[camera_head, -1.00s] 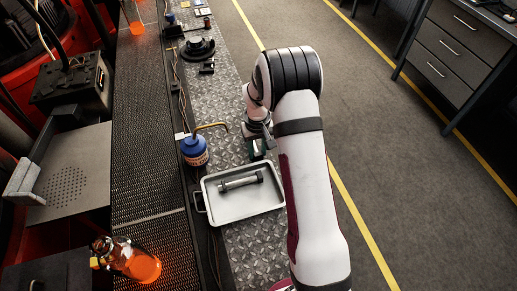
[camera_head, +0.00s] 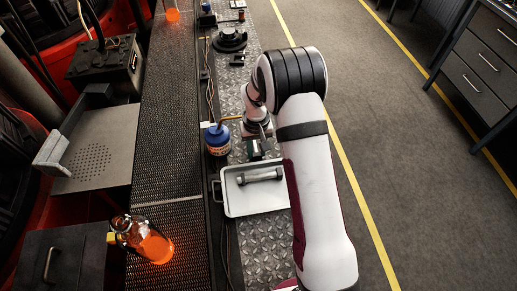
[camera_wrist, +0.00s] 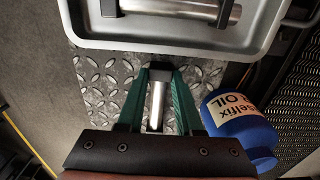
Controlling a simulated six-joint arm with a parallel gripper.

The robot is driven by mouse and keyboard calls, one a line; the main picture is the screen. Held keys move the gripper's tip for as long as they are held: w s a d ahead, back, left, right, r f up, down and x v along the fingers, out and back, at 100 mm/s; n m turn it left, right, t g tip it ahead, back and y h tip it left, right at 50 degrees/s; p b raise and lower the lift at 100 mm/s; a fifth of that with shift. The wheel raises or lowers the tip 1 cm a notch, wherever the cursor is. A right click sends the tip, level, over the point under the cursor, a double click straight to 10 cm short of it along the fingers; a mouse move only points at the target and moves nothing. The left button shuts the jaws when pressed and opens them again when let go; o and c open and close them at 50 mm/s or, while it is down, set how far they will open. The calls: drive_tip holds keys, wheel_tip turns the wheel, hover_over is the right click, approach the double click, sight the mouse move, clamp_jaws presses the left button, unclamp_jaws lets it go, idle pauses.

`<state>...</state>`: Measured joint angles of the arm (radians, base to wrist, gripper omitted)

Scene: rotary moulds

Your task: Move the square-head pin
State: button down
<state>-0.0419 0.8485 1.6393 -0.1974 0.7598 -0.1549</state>
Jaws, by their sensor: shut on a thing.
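My gripper (camera_wrist: 160,95), with green fingers, is shut on a bright metal pin (camera_wrist: 157,104) between them in the wrist view. In the head view my gripper (camera_head: 257,150) is just beyond the tray's far edge, beside the blue oil bottle. Another metal pin (camera_head: 260,175) with dark, thicker ends lies in the grey tray (camera_head: 272,206). Part of it also shows at the top of the wrist view (camera_wrist: 170,7).
A glass flask of orange liquid (camera_head: 146,240) stands at the lower left. The tread-plate bench (camera_head: 265,248) is bare in front of the tray. A dark round fixture (camera_head: 230,40) stands farther back.

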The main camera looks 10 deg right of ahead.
drive_tip(key=c, duration=0.5)
unclamp_jaws()
wheel_tip(320, 180, up, 16)
drive_tip(key=shift+f, duration=0.1)
drive_tip(key=s+r+m, duration=0.2)
drive_tip(key=s+r, duration=0.5)
drive_tip(key=s, duration=0.5)
drive_tip(key=s+a+f+m+y, duration=0.1)
drive_tip(key=s+m, duration=0.2)
drive_tip(key=s, duration=1.6)
drive_tip(key=shift+a+f+m+y, duration=0.3)
drive_tip(key=shift+a+f+y, duration=0.05)
drive_tip(key=shift+y, duration=0.05)
